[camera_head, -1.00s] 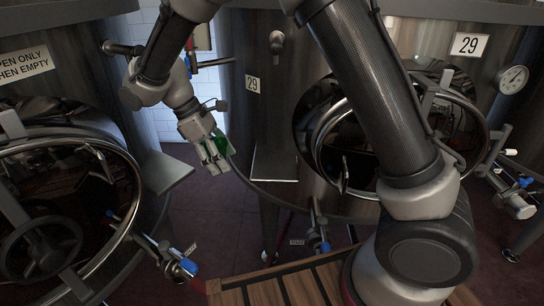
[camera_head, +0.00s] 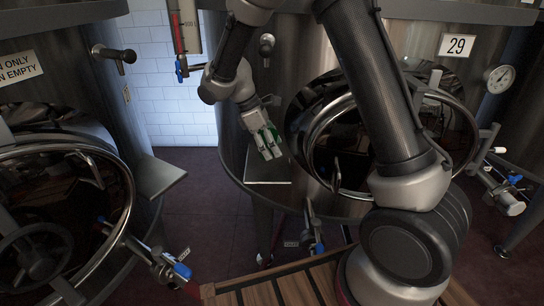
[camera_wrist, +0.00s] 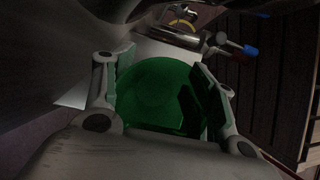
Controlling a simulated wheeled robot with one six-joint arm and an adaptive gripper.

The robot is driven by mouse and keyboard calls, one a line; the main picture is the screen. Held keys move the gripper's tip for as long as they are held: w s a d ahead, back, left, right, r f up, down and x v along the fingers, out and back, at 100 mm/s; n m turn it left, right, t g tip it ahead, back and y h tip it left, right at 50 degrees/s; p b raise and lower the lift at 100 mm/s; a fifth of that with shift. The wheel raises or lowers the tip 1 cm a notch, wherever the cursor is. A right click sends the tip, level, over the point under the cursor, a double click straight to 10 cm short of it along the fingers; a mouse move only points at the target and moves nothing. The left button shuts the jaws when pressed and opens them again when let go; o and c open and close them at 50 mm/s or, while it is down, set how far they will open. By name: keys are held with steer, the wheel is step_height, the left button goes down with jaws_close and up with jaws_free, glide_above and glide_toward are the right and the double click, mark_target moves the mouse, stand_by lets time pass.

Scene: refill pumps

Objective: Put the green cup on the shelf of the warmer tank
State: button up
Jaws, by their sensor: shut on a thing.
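My gripper (camera_head: 268,150) is shut on the green cup (camera_head: 272,136), which shows only as a small green patch between the fingers in the head view. In the wrist view the cup (camera_wrist: 158,88) fills the space between both fingers. The gripper is over the small grey shelf (camera_head: 262,168) on the front of the tank marked 29 (camera_head: 238,130). A pale shelf surface (camera_wrist: 75,95) shows behind the cup in the wrist view. I cannot tell whether the cup touches the shelf. A second shelf (camera_head: 160,176) is on the left tank (camera_head: 125,88).
A round dial (camera_head: 500,78) is at the right; its reading is too small to tell. The round hatch (camera_head: 345,135) of tank 29 is close right of my gripper. Valves with blue handles (camera_head: 181,270) stick out low. A wooden slatted platform (camera_head: 285,287) is below.

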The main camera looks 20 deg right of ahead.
steer(key=shift+w+d+f, duration=0.1)
steer(key=shift+d+f, duration=0.05)
steer(key=shift+f, duration=1.95)
steer(key=o, duration=0.7)
steer(key=v, duration=1.2)
